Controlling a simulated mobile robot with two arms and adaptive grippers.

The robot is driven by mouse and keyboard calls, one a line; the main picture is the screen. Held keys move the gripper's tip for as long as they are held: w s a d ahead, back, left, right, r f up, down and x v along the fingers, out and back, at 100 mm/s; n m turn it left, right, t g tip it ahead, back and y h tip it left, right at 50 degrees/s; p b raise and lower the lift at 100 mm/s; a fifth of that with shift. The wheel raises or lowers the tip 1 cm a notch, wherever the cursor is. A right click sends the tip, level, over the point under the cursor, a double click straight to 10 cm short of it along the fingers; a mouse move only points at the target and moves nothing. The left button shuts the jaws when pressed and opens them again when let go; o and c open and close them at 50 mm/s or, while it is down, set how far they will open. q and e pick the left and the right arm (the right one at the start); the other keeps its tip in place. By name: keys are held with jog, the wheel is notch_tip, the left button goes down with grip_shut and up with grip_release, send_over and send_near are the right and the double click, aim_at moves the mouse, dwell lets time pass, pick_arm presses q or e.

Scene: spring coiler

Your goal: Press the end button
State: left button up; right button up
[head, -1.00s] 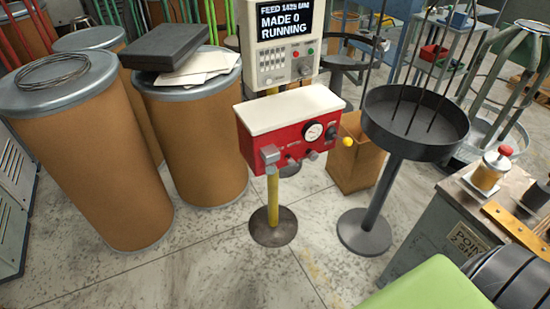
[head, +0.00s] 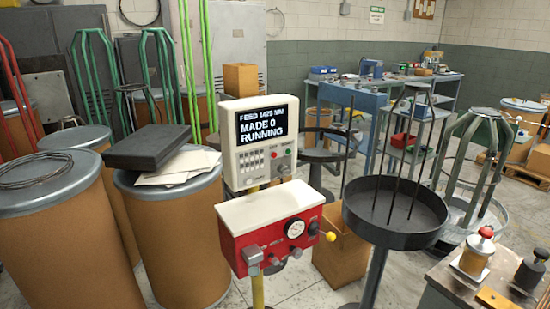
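A cream control panel (head: 258,170) stands on a yellow post in the middle of the head view. Its dark screen (head: 263,124) reads "FEED 1425 MM, MADE 0, RUNNING". Below the screen are a row of small keys, a small red button, a small green button (head: 287,151) and a grey knob (head: 284,169). Their labels are too small to read, so I cannot tell which is the end button. Below and in front of the panel is a red box (head: 272,238) with a cream top, a gauge and a yellow-tipped lever. Neither of my grippers is in view.
Brown drums (head: 60,235) with grey lids stand at the left, one carrying a black case (head: 148,146) and papers. A dark round tray (head: 396,215) on a stand is to the right. A bench (head: 447,287) with a red-topped device is at the lower right.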

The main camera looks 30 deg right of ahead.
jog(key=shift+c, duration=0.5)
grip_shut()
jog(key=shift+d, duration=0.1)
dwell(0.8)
